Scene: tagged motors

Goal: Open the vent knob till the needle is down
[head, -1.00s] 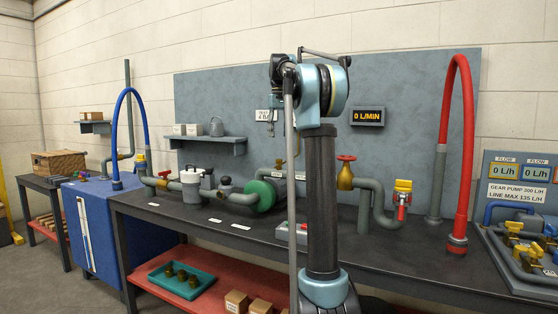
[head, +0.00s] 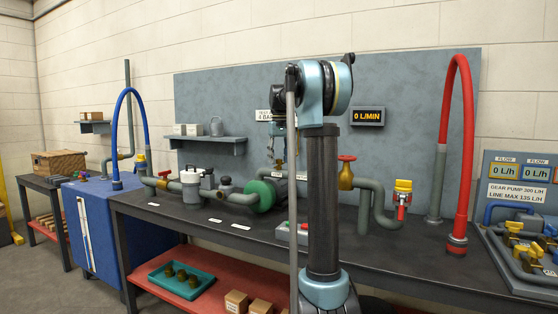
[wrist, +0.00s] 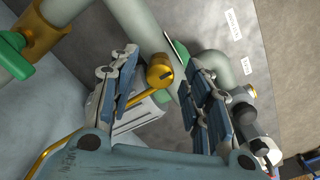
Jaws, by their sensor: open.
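A brass knob (wrist: 160,74) with a dark mark on its end sits in the wrist view, beside a grey-green pipe (wrist: 143,30). I take it for the vent knob. My gripper (wrist: 160,62) is open, with one finger on each side of the knob in the picture. I cannot tell whether either finger touches it. In the head view my gripper (head: 279,155) hangs over the pipework behind the bench, partly hidden by my arm. I cannot make out a gauge needle in either view.
A green-rimmed pump body (head: 265,196) stands left of my arm. A brass valve with a red handle (head: 346,174) and a yellow-topped fitting (head: 403,187) stand to the right. A wall display (head: 368,116) reads 0 L/MIN.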

